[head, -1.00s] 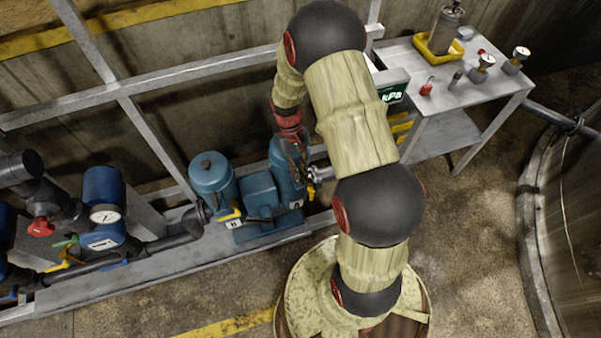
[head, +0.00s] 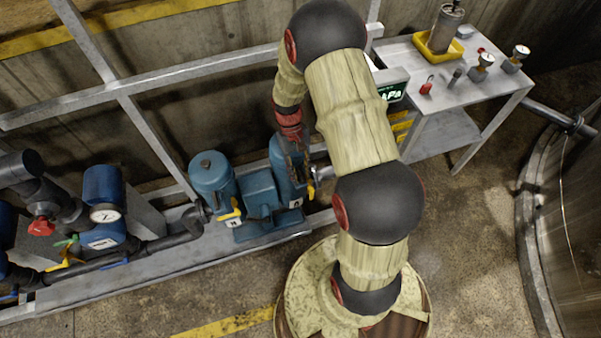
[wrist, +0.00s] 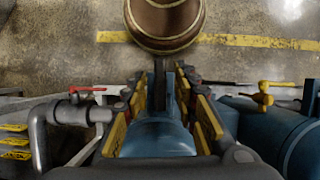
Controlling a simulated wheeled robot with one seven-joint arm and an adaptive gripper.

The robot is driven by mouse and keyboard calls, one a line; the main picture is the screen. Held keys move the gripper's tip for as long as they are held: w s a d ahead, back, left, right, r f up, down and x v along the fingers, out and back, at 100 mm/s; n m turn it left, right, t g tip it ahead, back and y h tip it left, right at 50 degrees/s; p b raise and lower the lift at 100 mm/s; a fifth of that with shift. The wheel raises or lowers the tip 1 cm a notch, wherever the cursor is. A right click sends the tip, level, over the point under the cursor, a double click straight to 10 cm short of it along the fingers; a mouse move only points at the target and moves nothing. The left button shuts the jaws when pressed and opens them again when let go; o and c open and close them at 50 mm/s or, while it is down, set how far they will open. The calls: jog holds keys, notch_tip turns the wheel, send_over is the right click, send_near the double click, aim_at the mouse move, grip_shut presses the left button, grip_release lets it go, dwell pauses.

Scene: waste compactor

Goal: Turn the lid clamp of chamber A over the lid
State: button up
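Two blue cylinder chambers stand on the grey skid in the head view. The left chamber (head: 212,178) shows its domed lid. The right chamber (head: 285,180) is partly behind my gripper (head: 297,158); its small label is too small to read surely. A yellow handle (head: 311,188) shows at its right side. In the wrist view my gripper (wrist: 166,92) has its fingers apart, with yellow-marked pads. A blue body (wrist: 158,135) and a dark upright bar (wrist: 159,82) show between the fingers. I cannot tell which part is the lid clamp, or whether the fingers touch anything.
A grey table (head: 478,112) at the upper right holds a yellow tray (head: 427,49) and several small fittings. Pipes and a gauge (head: 105,213) crowd the left. A grey rail frame (head: 165,82) runs behind the chambers. Open floor lies in front.

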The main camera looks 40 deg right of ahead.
jog(key=v, duration=1.2)
dwell(0.4)
